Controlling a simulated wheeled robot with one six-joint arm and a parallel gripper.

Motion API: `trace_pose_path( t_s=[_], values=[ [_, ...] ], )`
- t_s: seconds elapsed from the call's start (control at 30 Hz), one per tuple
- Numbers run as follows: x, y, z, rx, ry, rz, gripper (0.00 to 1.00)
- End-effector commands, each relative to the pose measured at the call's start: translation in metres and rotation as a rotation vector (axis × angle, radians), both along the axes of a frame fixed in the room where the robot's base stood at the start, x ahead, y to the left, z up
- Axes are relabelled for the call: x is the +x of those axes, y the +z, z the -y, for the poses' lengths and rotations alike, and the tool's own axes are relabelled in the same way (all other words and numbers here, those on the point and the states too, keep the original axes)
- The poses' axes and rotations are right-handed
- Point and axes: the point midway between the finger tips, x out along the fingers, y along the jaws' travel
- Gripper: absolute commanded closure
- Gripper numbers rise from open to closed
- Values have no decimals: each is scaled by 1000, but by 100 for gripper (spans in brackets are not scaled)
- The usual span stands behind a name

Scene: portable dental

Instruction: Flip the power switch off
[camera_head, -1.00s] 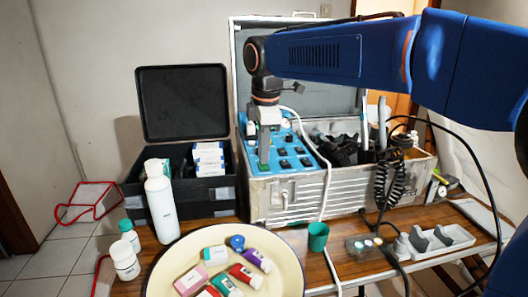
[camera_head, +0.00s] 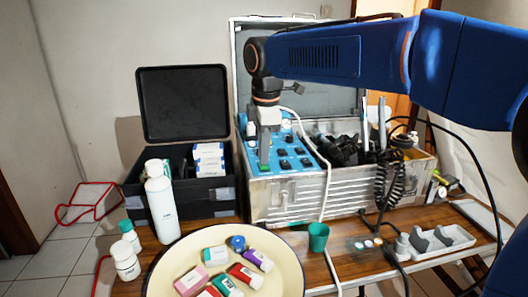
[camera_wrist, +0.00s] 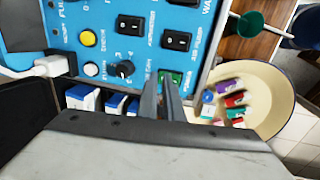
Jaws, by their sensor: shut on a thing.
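A green rocker switch (camera_wrist: 171,78), which looks like the power switch, sits at the edge of the blue control panel (camera_wrist: 110,20) in the wrist view. My gripper (camera_wrist: 168,82) is over it, with its two narrow fingers close together and their tips at the switch. The fingers hide part of the switch, so I cannot tell which way it is tilted. In the head view my gripper (camera_head: 264,160) points down onto the front left of the blue panel (camera_head: 309,164), inside the open silver case (camera_head: 290,201).
Black rocker switches (camera_wrist: 177,40), a black knob (camera_wrist: 122,69) and a yellow button (camera_wrist: 88,38) are close to my fingers. A white cable (camera_head: 328,190) hangs over the case front. A black case (camera_head: 182,100) stands open at left. A cream bowl (camera_head: 160,262) sits in front.

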Motion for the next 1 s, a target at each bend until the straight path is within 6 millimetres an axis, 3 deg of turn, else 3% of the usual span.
trace_pose_path(
  t_s=[0.03, 1.0],
  values=[
    [2, -13, 0, -12, 0, -16, 100],
    [-17, -10, 3, -13, 0, -24, 100]
  ],
)
